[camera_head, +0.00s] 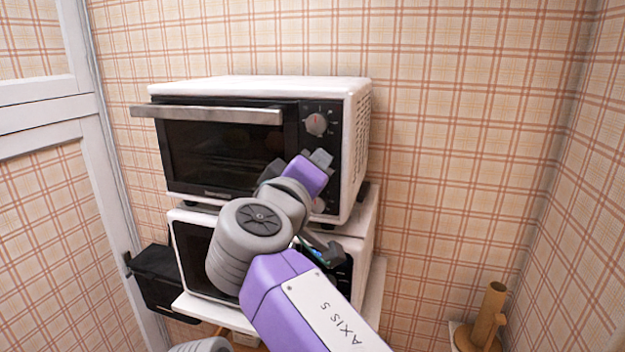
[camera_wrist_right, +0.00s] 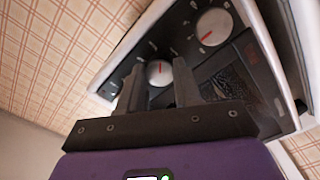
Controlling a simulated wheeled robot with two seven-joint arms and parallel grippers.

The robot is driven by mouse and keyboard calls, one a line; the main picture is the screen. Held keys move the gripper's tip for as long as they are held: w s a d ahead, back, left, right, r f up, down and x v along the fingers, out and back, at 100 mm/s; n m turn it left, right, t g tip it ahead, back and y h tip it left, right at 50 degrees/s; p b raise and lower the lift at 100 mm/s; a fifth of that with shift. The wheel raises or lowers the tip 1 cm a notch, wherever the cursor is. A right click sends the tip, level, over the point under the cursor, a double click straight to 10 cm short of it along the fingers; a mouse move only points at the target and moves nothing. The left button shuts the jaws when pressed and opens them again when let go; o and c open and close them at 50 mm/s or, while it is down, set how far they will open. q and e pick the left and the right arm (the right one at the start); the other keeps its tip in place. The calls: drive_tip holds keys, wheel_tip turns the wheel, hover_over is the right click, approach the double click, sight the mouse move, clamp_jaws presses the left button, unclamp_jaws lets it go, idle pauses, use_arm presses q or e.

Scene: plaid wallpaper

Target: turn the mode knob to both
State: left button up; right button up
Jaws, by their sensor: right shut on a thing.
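The white toaster oven (camera_head: 357,130) has a dark control panel with knobs down its right side. The top knob (camera_head: 317,124) is round and grey with a red mark. A lower knob (camera_head: 320,204) shows partly below my right gripper (camera_head: 321,159), which covers the panel's middle in the head view. In the right wrist view, the fingers of my right gripper (camera_wrist_right: 158,88) stand on either side of a round knob (camera_wrist_right: 159,72) with a red pointer and are shut on it. A second knob (camera_wrist_right: 214,27) is clear of the fingers. The panel labels are too small to read. My left gripper is out of view.
The oven stands on a second white appliance (camera_head: 366,235), which my right arm partly hides. The oven's door handle (camera_head: 210,114) juts out at the left. A black box (camera_head: 155,275) is at lower left and a brown wooden stand (camera_head: 485,320) at lower right.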

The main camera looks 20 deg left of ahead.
drive_tip(key=shift+m+b, duration=1.4)
drive_tip(key=shift+m, duration=2.9)
drive_tip(key=o, duration=1)
drive_tip(key=shift+o, duration=0.2)
drive_tip(key=shift+s, duration=0.15)
drive_tip(key=s+b, duration=0.2)
drive_tip(key=s, duration=0.5)
drive_tip(key=shift+s, duration=0.15)
drive_tip(key=shift+a, duration=0.1)
